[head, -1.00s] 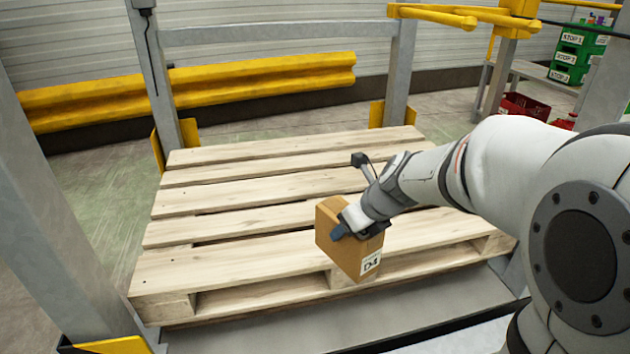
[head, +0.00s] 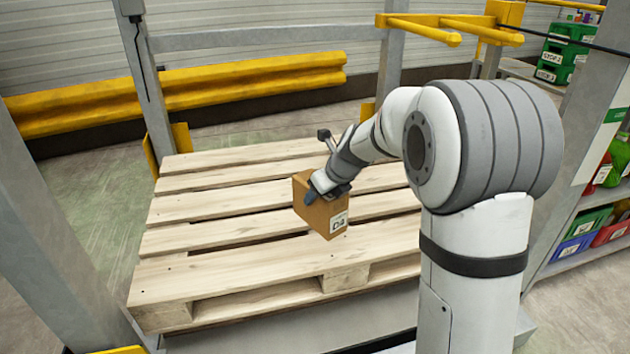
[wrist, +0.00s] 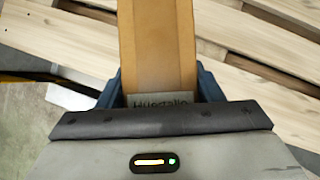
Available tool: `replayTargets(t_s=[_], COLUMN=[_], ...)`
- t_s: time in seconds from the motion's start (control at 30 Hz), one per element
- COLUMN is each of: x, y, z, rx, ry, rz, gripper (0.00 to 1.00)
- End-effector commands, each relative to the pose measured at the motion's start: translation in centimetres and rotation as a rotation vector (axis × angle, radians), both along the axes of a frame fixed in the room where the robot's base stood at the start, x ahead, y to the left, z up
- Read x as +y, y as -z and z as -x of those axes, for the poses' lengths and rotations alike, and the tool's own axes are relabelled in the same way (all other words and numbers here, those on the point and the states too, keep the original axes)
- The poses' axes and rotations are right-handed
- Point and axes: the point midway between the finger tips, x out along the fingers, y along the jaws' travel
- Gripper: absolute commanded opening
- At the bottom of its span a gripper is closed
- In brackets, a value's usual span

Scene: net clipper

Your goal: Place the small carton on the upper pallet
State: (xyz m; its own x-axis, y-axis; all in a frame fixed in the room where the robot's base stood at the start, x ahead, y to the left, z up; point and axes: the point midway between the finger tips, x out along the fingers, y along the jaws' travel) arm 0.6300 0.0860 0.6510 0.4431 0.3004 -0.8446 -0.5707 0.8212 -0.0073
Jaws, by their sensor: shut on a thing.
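The small carton (head: 321,211) is a brown box with a white label on its near face. My gripper (head: 327,193) is shut on it, with dark fingers on both sides of the carton. The wrist view shows the carton (wrist: 157,50) between the two blue fingers (wrist: 160,88). The pallet (head: 205,274) is pale slatted wood, at the middle of the head view. The carton is over its near half. I cannot tell whether the carton touches the slats.
Grey posts stand around the pallet, one (head: 50,220) at the left. A yellow guard rail (head: 250,84) runs behind. Shelves with coloured bins (head: 582,222) are at the right. The left and far slats are bare.

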Motion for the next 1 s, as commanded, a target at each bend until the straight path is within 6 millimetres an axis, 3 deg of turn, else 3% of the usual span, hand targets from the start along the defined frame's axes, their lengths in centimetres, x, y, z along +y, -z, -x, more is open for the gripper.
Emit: replayTargets(t_s=[0.03,0.2,0.5,0.77,1.0], x=[0.7,2.9,6.6,7.7,7.7], y=[-0.6,-0.1,1.5,2.9,6.5], z=[-1.6,-6.1,-11.7,-13.3,-13.3], rx=[-0.001,-0.004,-0.012,-0.015,-0.012], ry=[-0.002,-0.008,-0.012,-0.014,-0.014], rz=[0.000,0.003,0.003,0.004,0.004], gripper=[0.01,0.01,0.01,0.01,0.01])
